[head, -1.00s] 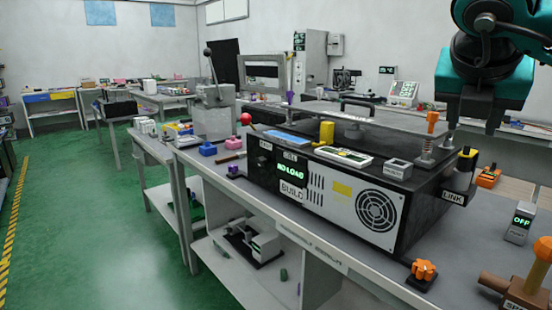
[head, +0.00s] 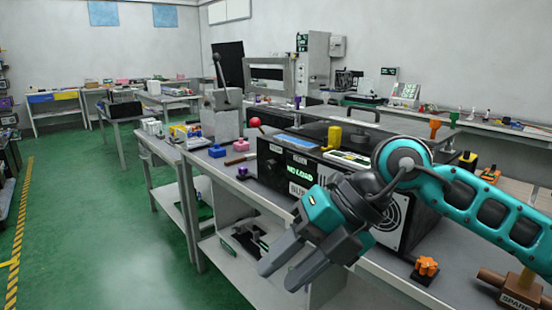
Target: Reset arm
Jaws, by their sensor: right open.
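My right gripper (head: 279,276) points down and to the left in front of the bench edge, with its two grey fingers apart and nothing between them. The machine's green display reads "NO LOAD". A red-knobbed lever (head: 254,122) stands at the machine's back left corner, clear of the gripper. My left gripper is out of view.
A grey lever fixture (head: 222,115) with a black-knobbed upright handle stands farther back on the bench. An orange knob (head: 426,266) and a "SPARE" fixture (head: 523,292) sit at front right. Green floor at left is clear.

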